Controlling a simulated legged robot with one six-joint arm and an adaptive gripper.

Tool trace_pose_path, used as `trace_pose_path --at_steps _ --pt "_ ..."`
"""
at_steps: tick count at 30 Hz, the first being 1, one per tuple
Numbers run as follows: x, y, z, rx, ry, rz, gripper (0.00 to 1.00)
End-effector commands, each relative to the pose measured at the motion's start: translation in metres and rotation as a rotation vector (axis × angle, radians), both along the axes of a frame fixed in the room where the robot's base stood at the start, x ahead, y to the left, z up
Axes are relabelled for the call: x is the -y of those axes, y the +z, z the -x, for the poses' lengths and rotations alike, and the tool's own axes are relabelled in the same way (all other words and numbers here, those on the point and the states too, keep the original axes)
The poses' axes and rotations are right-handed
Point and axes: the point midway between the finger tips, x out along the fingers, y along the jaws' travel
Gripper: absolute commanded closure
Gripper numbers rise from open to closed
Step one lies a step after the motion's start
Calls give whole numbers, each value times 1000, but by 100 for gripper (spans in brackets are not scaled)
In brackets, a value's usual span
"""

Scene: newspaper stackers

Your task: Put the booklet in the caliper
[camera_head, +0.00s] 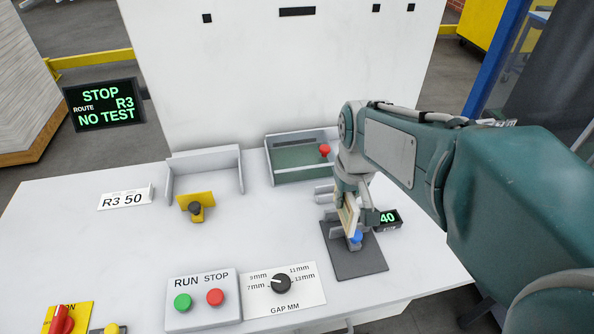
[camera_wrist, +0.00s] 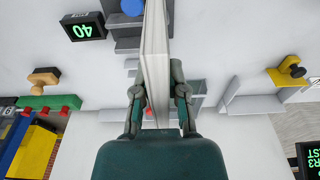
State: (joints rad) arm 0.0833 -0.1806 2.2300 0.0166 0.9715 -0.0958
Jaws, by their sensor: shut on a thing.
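My gripper (camera_head: 352,190) is shut on the booklet (camera_head: 349,216), a pale, thick block held upright on edge. In the wrist view my gripper (camera_wrist: 157,98) has one finger on each side of the booklet (camera_wrist: 155,55). The caliper is a dark grey stand (camera_head: 358,263) with a blue knob (camera_head: 356,237) and a small display reading 40 (camera_head: 388,218). The booklet's lower end is right at the caliper; I cannot tell whether it lies between the jaws. In the wrist view the caliper's grey parts (camera_wrist: 128,44) show left of the booklet.
A green-floored tray (camera_head: 290,172) with a red knob stands behind, left of my arm. The RUN/STOP box (camera_head: 203,299) and gap dial (camera_head: 283,289) are in front.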

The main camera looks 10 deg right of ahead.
Motion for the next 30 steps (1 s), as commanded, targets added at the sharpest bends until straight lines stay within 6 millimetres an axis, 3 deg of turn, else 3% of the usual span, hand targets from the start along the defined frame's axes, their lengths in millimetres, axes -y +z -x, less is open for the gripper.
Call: trace_pose_path --at_steps 8,15,23,30 --pt "-23 -26 -49 -3 3 0 100" --pt "-35 -65 -76 -4 2 1 100" --pt "-41 -82 -89 -1 0 1 100" --pt "-41 -112 -90 -2 0 1 100"
